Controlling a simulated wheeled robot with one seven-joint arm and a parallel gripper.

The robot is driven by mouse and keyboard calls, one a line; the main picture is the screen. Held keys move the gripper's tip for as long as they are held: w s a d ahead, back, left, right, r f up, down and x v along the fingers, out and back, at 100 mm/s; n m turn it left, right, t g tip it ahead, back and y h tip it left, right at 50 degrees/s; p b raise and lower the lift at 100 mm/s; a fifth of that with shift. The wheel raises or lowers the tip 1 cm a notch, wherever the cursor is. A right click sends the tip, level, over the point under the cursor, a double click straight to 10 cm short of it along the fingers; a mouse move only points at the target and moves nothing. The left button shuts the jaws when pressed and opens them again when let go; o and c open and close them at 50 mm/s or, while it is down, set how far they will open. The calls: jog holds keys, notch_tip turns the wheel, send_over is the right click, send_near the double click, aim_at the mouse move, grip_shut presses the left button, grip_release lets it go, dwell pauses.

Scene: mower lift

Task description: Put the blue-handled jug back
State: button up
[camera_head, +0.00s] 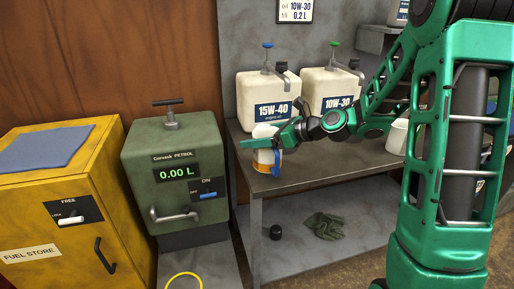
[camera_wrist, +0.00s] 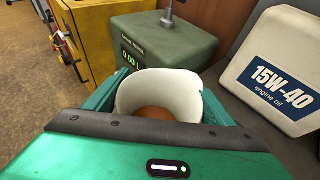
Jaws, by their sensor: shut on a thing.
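A white jug (camera_head: 265,131) with a blue part (camera_head: 277,160), likely its handle, is at the front left of the steel bench (camera_head: 310,173), before the 15W-40 oil can. My gripper (camera_head: 258,144) is shut around the jug's body. The wrist view shows the open white jug (camera_wrist: 160,90) between my teal fingers, with orange-brown inside. Orange also shows around its lower part in the head view. The jug looks about upright. Whether its base touches the bench or hovers just above is unclear.
A 15W-40 can (camera_head: 268,97) and a 10W-30 can (camera_head: 329,91) stand behind. A white vessel (camera_head: 398,137) is partly hidden by my arm. Left are the green petrol pump (camera_head: 176,175) and yellow fuel store (camera_head: 60,200). Gloves (camera_head: 325,225) lie on the lower shelf.

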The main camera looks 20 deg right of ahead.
jog(key=shift+f, duration=1.85)
jog(key=shift+f, duration=0.15)
jog(key=o, duration=1.4)
jog(key=shift+o, duration=0.2)
